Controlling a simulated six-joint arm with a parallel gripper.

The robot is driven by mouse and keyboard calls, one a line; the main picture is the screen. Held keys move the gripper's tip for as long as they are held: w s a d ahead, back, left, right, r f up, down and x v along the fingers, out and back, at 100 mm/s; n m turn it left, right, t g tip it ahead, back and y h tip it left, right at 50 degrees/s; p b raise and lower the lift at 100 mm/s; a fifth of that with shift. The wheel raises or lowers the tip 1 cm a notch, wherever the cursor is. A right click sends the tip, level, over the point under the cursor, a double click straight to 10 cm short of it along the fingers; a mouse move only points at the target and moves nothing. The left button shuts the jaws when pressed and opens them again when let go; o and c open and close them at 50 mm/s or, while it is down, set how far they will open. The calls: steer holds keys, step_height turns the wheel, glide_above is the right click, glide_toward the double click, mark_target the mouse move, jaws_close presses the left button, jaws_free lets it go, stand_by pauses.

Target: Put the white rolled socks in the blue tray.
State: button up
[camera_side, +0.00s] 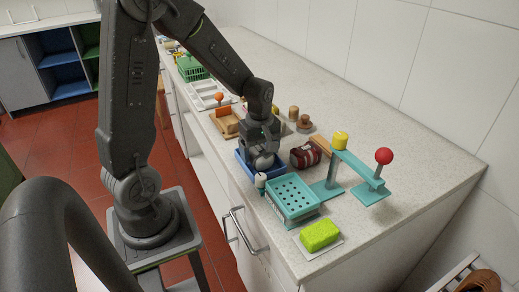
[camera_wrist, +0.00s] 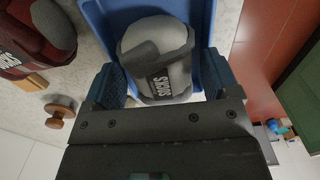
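The white rolled socks (camera_wrist: 157,58), a pale grey-white bundle with dark lettering, lie inside the blue tray (camera_wrist: 207,22) in the wrist view. In the side view the socks (camera_side: 263,161) show low in the blue tray (camera_side: 246,168), partly hidden by my gripper (camera_side: 264,150). My gripper (camera_wrist: 160,85) reaches down into the tray, with one finger on each side of the socks. Narrow pale gaps show beside the socks near the fingers, so it looks open around them. Contact at the fingertips is hard to see.
Dark red rolled socks (camera_side: 305,155) lie right of the tray. A teal perforated basket (camera_side: 292,197), a teal stand with a red ball (camera_side: 384,156), and a green sponge (camera_side: 320,235) are nearer the front. Wooden knobs (camera_side: 304,122) stand behind. The right rear counter is clear.

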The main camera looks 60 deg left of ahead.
steer(key=shift+o, duration=0.3)
step_height(320, 180, up, 14)
steer(key=s+d+r+m+t, duration=0.2)
steer(key=s+d+m+t, duration=0.3)
steer(key=s+d+m, duration=0.6)
steer(key=shift+d+r+m+t, duration=0.35)
steer(key=shift+d+m, duration=0.6)
steer(key=shift+m, duration=2.55)
steer(key=shift+s, duration=0.1)
